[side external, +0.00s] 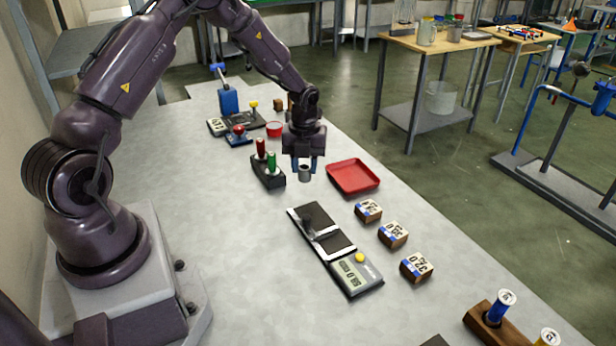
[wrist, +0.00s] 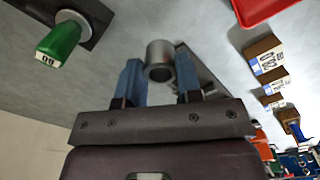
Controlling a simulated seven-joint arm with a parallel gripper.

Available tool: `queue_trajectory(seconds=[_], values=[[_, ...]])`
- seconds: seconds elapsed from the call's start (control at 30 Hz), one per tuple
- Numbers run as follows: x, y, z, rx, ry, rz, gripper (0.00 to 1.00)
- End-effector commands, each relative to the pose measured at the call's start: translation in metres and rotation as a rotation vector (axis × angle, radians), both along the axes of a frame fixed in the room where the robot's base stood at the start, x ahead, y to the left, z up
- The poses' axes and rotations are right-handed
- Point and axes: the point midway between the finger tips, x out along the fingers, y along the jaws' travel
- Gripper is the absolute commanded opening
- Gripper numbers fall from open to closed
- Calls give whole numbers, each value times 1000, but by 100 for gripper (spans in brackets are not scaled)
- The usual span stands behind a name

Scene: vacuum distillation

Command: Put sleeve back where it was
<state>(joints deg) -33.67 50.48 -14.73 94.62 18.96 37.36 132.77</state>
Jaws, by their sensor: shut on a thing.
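The sleeve is a small grey metal cylinder (side external: 305,174) with an open end. My gripper (side external: 304,166) is shut on it, with a blue finger on either side. It hangs above the table between the black stand and the red tray. In the wrist view the sleeve (wrist: 160,52) sits between the blue fingertips of my gripper (wrist: 159,72). Its open end shows there. A dark flat device with a grey raised part (side external: 320,230) and a display (side external: 352,276) lies nearer the camera; part of it shows behind the sleeve in the wrist view.
A black stand (side external: 266,180) holds a red and a green handle, left of my gripper. A red tray (side external: 353,188) lies to the right. Numbered wooden blocks (side external: 393,235) line the right side. A blue device (side external: 229,100) stands farther back. The table's left middle is clear.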

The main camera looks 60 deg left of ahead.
Motion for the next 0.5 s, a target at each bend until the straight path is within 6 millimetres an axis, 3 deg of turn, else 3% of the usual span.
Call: queue_trajectory(seconds=[0.2,0.4,0.5], values=[[12,5,-16,-1,1,0,4],[11,5,-42,-2,1,0,4],[12,5,-45,0,-1,0,4]])
